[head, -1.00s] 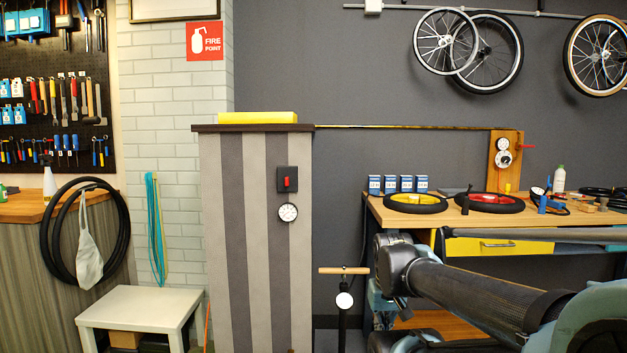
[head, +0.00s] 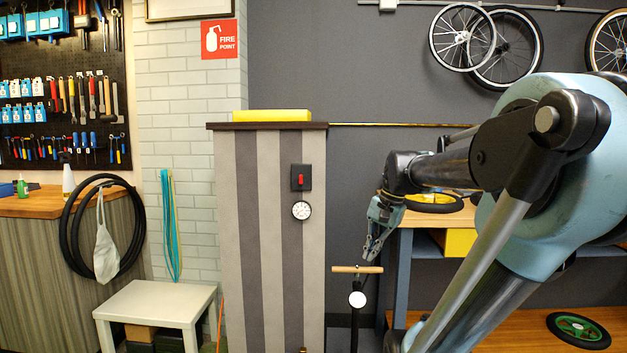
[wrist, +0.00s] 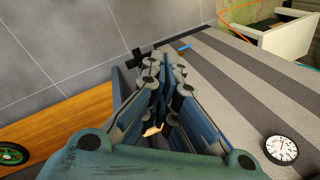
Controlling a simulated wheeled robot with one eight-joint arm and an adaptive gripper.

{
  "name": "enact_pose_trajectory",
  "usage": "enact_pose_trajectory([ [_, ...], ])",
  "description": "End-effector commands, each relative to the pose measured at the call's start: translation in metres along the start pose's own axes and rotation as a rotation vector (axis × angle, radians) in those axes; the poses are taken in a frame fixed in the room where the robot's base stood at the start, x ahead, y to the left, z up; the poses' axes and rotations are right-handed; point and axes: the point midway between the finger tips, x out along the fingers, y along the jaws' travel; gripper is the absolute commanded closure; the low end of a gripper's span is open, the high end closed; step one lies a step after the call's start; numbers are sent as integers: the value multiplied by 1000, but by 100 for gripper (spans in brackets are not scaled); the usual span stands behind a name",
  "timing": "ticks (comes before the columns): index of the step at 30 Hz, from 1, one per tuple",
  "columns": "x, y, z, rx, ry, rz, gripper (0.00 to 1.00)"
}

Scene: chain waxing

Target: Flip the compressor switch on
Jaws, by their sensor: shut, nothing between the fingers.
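The compressor switch (head: 300,178) is a red rocker on a black plate on the front of the grey striped cabinet (head: 268,240). I cannot tell its on or off position. A round white gauge (head: 301,210) sits just below it and also shows in the wrist view (wrist: 281,149). My gripper (head: 368,258) is to the right of the cabinet and lower than the switch, apart from it. In the wrist view its fingers (wrist: 166,62) are together and empty. I cannot make out the switch in the wrist view.
A floor pump with a wooden handle (head: 345,269) stands right of the cabinet, close below my gripper in the picture. A workbench (head: 405,216) is behind my arm. A white stool (head: 157,302) stands at left. The space before the cabinet's front looks clear.

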Motion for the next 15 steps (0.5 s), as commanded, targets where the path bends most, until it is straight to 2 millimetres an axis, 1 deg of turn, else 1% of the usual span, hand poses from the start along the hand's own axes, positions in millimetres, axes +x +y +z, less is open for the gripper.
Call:
enact_pose_trajectory([
  [1, -14, -18, -12, 59, -20, -19, 100],
  [3, -30, -40, -25, 144, -51, -46, 100],
  [8, -65, -91, -58, 340, -130, -97, 100],
  [15, -112, -163, -113, 624, -264, -153, 100],
])
